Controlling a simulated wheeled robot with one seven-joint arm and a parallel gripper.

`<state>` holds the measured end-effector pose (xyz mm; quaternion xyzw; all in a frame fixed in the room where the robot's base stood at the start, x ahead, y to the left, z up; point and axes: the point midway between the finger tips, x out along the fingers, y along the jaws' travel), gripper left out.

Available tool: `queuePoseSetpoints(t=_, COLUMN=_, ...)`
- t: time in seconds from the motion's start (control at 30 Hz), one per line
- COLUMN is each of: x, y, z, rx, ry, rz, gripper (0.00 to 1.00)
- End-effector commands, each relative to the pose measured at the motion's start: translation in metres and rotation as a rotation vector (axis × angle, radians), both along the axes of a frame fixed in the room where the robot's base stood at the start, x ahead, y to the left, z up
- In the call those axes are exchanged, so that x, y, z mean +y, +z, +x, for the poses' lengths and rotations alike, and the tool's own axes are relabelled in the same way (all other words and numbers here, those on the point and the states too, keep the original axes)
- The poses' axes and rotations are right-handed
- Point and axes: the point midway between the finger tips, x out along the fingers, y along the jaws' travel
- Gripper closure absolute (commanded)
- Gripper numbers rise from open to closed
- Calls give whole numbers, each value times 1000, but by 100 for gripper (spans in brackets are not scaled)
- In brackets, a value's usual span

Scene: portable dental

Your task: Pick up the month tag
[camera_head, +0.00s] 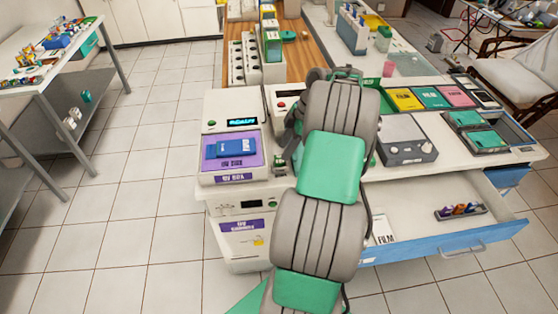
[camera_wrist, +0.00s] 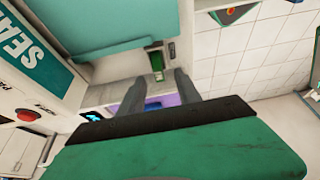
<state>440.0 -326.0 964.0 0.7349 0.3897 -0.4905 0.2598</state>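My gripper (camera_wrist: 159,74) is open in the wrist view, with two grey fingers apart and nothing seen held between them. A small green piece with a pale part (camera_wrist: 157,64) lies just beyond the fingertips, roughly midway between them. It may be the month tag, but no lettering on it is readable. In the head view a small green item (camera_head: 281,161) shows on the counter, just left of my arm. My arm hides most of the gripper and the counter around it there.
A white machine (camera_head: 228,117) with a purple panel and blue pouch (camera_head: 235,147) stands left of my arm. A grey box (camera_head: 404,140) and green trays (camera_head: 476,130) are at right. The drawer (camera_head: 500,215) below is open. Large teal and white surfaces (camera_wrist: 105,20) crowd the wrist view.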

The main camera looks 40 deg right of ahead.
Motion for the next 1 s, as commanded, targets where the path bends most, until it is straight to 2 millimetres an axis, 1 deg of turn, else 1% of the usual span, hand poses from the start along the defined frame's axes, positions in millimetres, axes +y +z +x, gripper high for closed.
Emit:
queuePoseSetpoints(t=0.13, x=9, y=-19, z=8, rx=2, ry=0, rz=3, gripper=60)
queuePoseSetpoints(t=0.2, x=13, y=-32, z=11, rx=2, ry=-1, rz=3, gripper=60)
queuePoseSetpoints(t=0.3, x=16, y=-44, z=14, rx=1, ry=-3, rz=1, gripper=60)
queuePoseSetpoints(t=0.53, x=16, y=-47, z=14, rx=1, ry=-3, rz=-2, gripper=60)
queuePoseSetpoints(t=1.0, x=16, y=-46, z=14, rx=1, ry=-4, rz=-2, gripper=98)
